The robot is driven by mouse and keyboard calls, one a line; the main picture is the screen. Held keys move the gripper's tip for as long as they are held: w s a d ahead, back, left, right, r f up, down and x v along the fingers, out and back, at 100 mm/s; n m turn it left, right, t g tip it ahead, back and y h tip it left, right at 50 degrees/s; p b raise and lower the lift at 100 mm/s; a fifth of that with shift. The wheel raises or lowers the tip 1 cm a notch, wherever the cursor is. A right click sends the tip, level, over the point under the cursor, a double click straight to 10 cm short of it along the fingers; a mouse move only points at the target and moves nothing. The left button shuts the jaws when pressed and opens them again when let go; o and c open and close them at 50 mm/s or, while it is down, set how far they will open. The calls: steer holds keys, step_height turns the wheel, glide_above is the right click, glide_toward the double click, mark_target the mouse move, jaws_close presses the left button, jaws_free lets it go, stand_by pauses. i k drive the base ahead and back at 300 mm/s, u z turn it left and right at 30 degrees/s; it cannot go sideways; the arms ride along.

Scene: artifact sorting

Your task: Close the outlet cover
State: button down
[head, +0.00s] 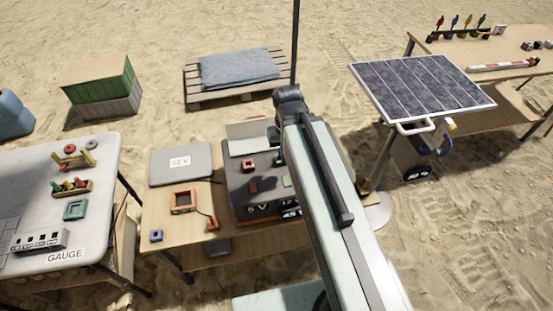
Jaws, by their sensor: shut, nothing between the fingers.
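A dark box with an orange lower edge (238,190) stands on the wooden table (160,215), partly behind my arm. Its front carries white voltage markings, partly hidden. A pale flat panel (246,129) stands raised at the box's back edge and looks like an open cover, though I cannot tell for sure that it is the outlet cover. Small red and green pieces lie on the dark top. My arm reaches up across the right side of the box and ends in a dark joint above and behind it. My gripper's fingers do not show.
A grey panel marked 12 V (180,163) and an orange-framed device (184,201) lie left of the box. The gauge table (40,180) is at left, the solar panel (420,88) at right.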

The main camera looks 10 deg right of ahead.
mark_target(244, 137)
steer(key=u, duration=0.05)
steer(key=k, duration=0.45)
steer(key=u, duration=3.25)
steer(key=k, duration=1.35)
steer(key=z, duration=1.05)
steer(key=i, duration=1.55)
steer(key=u, duration=0.05)
